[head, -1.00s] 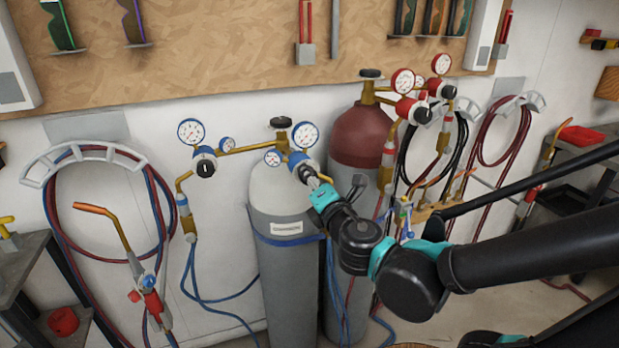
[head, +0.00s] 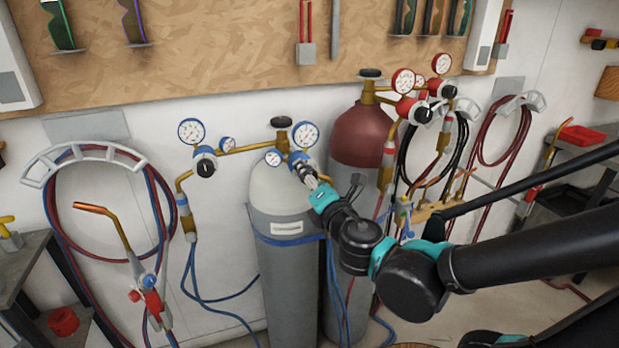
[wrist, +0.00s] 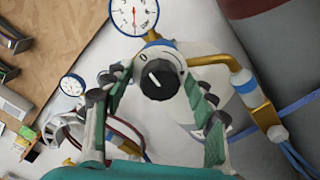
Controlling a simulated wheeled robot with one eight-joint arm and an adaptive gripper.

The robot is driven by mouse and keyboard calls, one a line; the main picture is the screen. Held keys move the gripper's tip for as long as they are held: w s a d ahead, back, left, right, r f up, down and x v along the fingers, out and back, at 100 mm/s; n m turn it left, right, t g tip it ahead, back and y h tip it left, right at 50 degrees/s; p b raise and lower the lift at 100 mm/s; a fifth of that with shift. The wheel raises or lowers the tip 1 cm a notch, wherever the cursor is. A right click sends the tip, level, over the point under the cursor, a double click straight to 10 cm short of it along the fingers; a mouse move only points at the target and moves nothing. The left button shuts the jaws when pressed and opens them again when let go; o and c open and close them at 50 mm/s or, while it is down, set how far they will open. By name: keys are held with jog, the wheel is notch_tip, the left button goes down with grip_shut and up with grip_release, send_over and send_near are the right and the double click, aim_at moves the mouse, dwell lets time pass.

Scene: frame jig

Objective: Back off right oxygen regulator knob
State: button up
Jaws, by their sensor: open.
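The right oxygen regulator (head: 297,156) has blue-rimmed gauges and sits on the grey cylinder with the white shoulder. In the wrist view its black knob (wrist: 160,80) faces me, with a white pointer line and a "0" mark on the pale collar above it. My gripper (wrist: 157,92) is open, one finger on each side of the knob. In the head view my gripper (head: 307,174) is up at the regulator and largely hides the knob. A gauge (wrist: 133,14) with a red needle shows above the knob.
The left oxygen regulator (head: 204,162) hangs to the left on a brass pipe (head: 250,148). The dark red cylinder (head: 362,137) and red-gauge regulators (head: 412,108) stand close on the right. Blue hoses (head: 193,270) hang below. The white wall is behind.

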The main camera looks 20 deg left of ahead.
jog(key=v, duration=1.2)
dwell(0.3)
dwell(0.3)
jog(key=w+d+f+m+g+h, duration=0.1)
jog(key=w+d+f+m+h, duration=0.45)
jog(key=d+m, duration=0.2)
jog(key=w+d+f+m+g+h, duration=0.1)
jog(key=w+d+f+m+h, duration=0.4)
jog(key=d+f+m, duration=0.3)
jog(key=s+d+f+m+g, duration=0.4)
jog(key=d+f+m+g, duration=0.4)
jog(key=d+f+m, duration=0.3)
jog(key=d+m, duration=0.3)
jog(key=m, duration=0.2)
jog(key=shift+d+f+m, duration=0.25)
jog(key=shift+d+m, duration=0.1)
jog(key=shift+d, duration=0.05)
